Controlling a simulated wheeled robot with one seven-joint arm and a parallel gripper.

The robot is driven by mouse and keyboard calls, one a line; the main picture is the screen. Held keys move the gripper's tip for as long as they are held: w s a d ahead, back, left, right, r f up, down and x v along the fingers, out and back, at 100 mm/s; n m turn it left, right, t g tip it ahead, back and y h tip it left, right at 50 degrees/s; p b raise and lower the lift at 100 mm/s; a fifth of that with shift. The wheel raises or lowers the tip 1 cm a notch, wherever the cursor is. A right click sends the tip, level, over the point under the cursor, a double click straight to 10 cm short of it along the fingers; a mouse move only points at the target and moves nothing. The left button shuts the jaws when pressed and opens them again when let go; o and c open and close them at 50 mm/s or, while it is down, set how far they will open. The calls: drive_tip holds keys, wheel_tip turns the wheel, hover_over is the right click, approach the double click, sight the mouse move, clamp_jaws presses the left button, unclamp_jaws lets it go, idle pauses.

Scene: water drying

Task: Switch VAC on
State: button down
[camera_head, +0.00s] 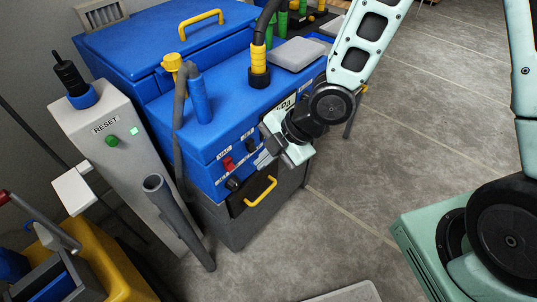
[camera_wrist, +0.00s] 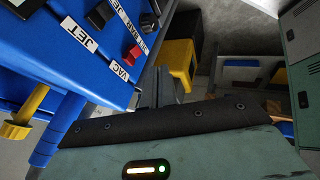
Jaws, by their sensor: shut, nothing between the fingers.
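The blue machine (camera_head: 225,135) has a front panel with a red switch (camera_head: 228,163) beside the VAC label (camera_head: 222,154). The red switch also shows in the wrist view (camera_wrist: 134,52), near its VAC label (camera_wrist: 119,70). I cannot tell which position the switch is in. My gripper (camera_head: 262,160) is shut and empty, in front of the panel and to the right of the red switch, apart from it. In the wrist view the closed fingers (camera_wrist: 165,88) point ahead, to the right of the panel.
A black switch (camera_head: 250,145) by the JET label and a black knob (camera_head: 233,184) sit near the red switch. A yellow handle (camera_head: 260,192) juts out below. A grey RESET post (camera_head: 110,135) and hose stand left. Open floor (camera_head: 390,140) lies right.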

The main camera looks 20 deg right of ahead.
sight(229, 164)
drive_tip(key=w+a+f, duration=0.4)
drive_tip(key=a+f, duration=0.1)
drive_tip(key=shift+f, duration=0.2)
drive_tip(key=shift+w, duration=0.1)
